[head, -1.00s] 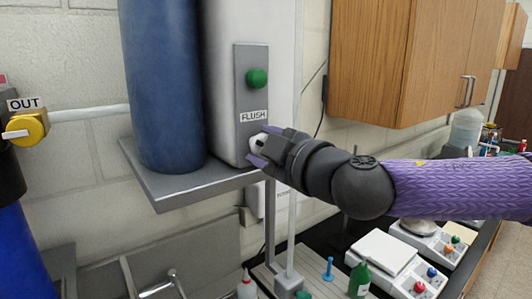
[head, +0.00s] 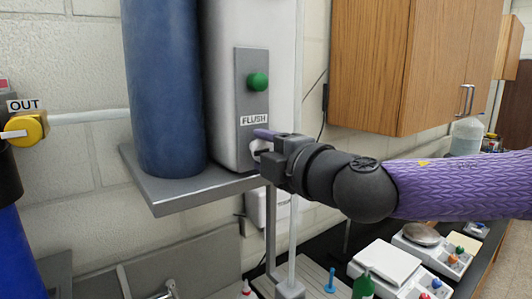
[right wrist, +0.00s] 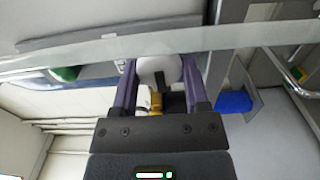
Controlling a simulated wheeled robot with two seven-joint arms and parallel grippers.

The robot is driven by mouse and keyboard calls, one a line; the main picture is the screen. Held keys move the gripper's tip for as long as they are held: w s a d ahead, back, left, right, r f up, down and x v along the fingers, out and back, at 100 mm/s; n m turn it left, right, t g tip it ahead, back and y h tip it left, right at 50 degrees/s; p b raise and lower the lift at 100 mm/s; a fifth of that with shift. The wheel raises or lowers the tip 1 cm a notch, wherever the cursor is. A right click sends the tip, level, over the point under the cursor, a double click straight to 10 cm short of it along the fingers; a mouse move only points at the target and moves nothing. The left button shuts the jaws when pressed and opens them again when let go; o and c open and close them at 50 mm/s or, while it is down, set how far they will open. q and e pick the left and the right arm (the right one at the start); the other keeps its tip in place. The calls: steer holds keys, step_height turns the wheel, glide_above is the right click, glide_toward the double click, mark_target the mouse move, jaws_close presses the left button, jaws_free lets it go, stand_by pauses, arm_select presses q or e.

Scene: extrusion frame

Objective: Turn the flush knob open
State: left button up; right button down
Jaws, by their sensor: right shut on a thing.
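The flush knob (head: 257,147) is white and sits just under the FLUSH label (head: 254,120) on a grey plate on the front of the white unit. My right gripper (head: 264,146) reaches in from the right and is shut on it, hiding much of the knob. In the right wrist view the white knob (right wrist: 158,70), with a dark mark on it, sits between the two purple fingers. My left gripper is not in view.
A green button (head: 258,81) is above the label. A blue cylinder (head: 162,90) stands on a grey shelf (head: 185,197) to the left. A yellow OUT valve (head: 28,127) is at far left. Wooden cabinets (head: 395,65) hang at right, above a bench with scales (head: 385,262).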

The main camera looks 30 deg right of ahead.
stand_by(0.4)
steer(key=shift+c, duration=0.5)
jaws_free()
steer(key=s+b, duration=0.5)
steer(key=s, duration=0.5)
steer(key=shift+d, duration=0.4)
